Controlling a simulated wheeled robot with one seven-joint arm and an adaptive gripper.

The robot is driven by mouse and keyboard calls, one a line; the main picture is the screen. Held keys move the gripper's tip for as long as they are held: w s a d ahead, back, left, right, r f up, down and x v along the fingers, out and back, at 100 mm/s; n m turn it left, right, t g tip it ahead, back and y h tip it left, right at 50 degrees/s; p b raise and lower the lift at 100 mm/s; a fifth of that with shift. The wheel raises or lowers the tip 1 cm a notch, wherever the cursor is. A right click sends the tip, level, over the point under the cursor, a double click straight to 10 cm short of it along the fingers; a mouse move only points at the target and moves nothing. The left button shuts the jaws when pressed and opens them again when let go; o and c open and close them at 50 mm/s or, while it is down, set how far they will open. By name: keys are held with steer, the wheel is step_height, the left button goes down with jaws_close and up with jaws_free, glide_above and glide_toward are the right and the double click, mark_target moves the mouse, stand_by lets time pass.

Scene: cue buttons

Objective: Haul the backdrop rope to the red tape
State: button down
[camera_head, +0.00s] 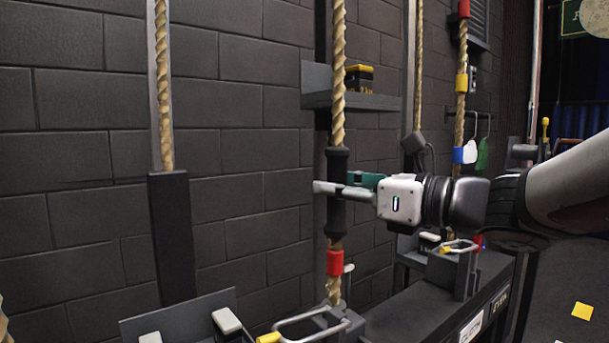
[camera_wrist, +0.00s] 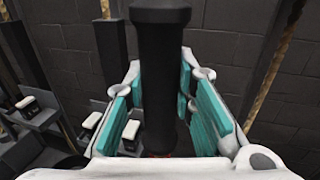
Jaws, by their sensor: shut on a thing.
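A tan twisted rope (camera_head: 338,70) hangs vertically at the picture's middle, with a thick black sleeve (camera_head: 337,218) around it. The sleeve also shows in the wrist view (camera_wrist: 160,60), upright between the teal finger pads. My gripper (camera_head: 335,188) reaches in from the right and is shut on this black sleeve. A band of red tape (camera_head: 335,262) wraps the same rope just below the sleeve. A little red shows low behind the sleeve in the wrist view (camera_wrist: 157,155). Another red band (camera_head: 463,9) is high on a rope at the right.
A rope lock with a yellow-tipped metal loop (camera_head: 305,325) stands at the rope's foot. A dark shelf (camera_head: 365,102) juts from the brick wall (camera_head: 255,160) behind the rope. Other ropes hang left (camera_head: 163,90) and right (camera_head: 419,70). A second lock (camera_head: 458,262) stands right, below my arm.

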steer(key=shift+f+b, duration=0.45)
steer(key=shift+f, duration=0.55)
steer(key=c, duration=1.3)
jaws_free()
steer(key=v, duration=1.2)
